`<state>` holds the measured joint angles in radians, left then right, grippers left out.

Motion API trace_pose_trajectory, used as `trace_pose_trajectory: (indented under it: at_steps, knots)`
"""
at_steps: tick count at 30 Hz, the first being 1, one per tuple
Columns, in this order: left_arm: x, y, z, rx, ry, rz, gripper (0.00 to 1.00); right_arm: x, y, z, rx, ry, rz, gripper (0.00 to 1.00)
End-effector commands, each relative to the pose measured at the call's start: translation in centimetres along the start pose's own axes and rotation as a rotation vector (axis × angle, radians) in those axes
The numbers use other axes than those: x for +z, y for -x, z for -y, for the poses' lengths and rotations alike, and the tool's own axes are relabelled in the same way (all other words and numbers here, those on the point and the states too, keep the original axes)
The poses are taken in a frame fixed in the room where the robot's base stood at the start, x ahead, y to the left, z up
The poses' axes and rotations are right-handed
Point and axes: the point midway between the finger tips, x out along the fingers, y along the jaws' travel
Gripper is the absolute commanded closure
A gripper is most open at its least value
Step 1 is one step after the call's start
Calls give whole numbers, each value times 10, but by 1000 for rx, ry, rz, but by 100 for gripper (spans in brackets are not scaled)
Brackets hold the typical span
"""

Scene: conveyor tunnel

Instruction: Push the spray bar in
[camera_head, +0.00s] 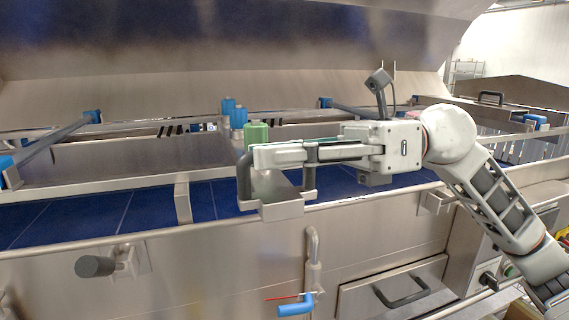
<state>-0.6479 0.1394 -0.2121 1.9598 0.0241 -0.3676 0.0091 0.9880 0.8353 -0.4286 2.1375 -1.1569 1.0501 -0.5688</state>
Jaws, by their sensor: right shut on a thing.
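The spray bar (285,200) appears as a steel bar lying front to back across the blue conveyor, with its near end at the front rail. A dark handle (245,182) stands at that end. The fingers and hand hide part of the handle and bar. My left gripper is out of view.
The blue conveyor belt (75,220) runs under the steel hood (200,92). A blue-ended bar (55,140) lies at left. Below the rail are a round knob (95,266), a pipe with a blue lever (296,306) and a drawer handle (402,292).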

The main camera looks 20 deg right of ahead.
Motion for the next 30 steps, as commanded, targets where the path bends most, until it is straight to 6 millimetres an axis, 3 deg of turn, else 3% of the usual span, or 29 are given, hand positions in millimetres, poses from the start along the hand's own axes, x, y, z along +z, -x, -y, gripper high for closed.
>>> trace_pose_trajectory:
  at_steps: [8, 9, 11, 23, 30]
  knots:
    - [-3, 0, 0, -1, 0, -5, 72, 1, 0, 1, 1, 2, 1, 100]
    - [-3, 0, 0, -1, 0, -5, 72, 1, 0, 1, 1, 2, 1, 84]
    - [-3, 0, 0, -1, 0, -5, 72, 0, 0, 1, 1, 2, 0, 72]
    - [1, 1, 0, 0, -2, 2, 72, 0, 4, 1, 0, 0, 0, 72]
    - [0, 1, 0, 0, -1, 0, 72, 0, 40, 3, -5, -4, 1, 72]
